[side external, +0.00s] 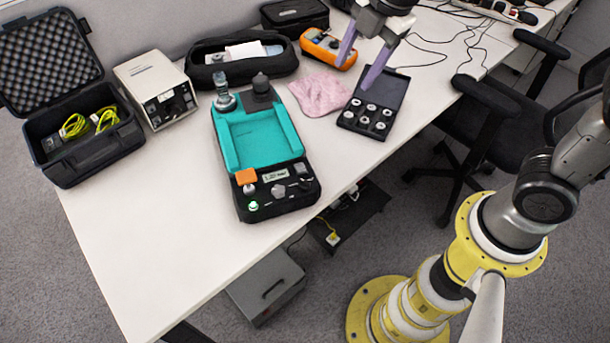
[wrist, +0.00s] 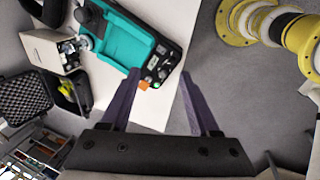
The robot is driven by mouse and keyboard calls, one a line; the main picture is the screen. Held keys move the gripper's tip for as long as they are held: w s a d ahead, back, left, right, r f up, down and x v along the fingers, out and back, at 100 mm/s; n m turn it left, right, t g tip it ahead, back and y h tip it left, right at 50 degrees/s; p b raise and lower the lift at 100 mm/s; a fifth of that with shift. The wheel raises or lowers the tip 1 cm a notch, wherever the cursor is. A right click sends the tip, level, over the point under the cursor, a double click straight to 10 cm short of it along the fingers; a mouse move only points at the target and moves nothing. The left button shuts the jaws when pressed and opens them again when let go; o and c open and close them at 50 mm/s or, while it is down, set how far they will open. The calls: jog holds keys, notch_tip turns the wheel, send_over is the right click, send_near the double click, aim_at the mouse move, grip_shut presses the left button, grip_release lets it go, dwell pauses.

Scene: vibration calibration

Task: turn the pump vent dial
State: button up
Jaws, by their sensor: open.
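The teal and black pump unit (side external: 262,140) lies on the white table, left of my gripper. It also shows at the top of the wrist view (wrist: 128,42). Its black front panel has a grey knob (side external: 278,190), which looks like the vent dial, an orange block (side external: 246,176), a small display and a green-lit button (side external: 253,205). I cannot read any dial marking. My gripper (side external: 357,76) is open and empty, above the table near the orange meter and the black case of small parts. In the wrist view its purple fingers (wrist: 160,75) are spread apart.
A pink cloth (side external: 320,93) lies between the pump and the open case of round parts (side external: 365,119). An orange meter (side external: 328,48), a black pouch (side external: 241,60), a white box (side external: 155,89) and an open foam-lined case (side external: 82,135) stand behind. The front-left table is clear.

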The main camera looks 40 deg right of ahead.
jog(key=w+a+f+n+g, duration=0.2)
jog(key=w+a+f+n, duration=0.15)
jog(key=a+f, duration=0.35)
jog(key=g, duration=0.1)
send_near(305, 181)
jog(key=shift+h, duration=0.4)
jog(key=f, duration=0.9)
jog(key=shift+w+a, duration=0.15)
jog(key=shift+a, duration=0.15)
jog(key=shift+c, duration=0.4)
jog(key=shift+r, duration=0.1)
grip_shut()
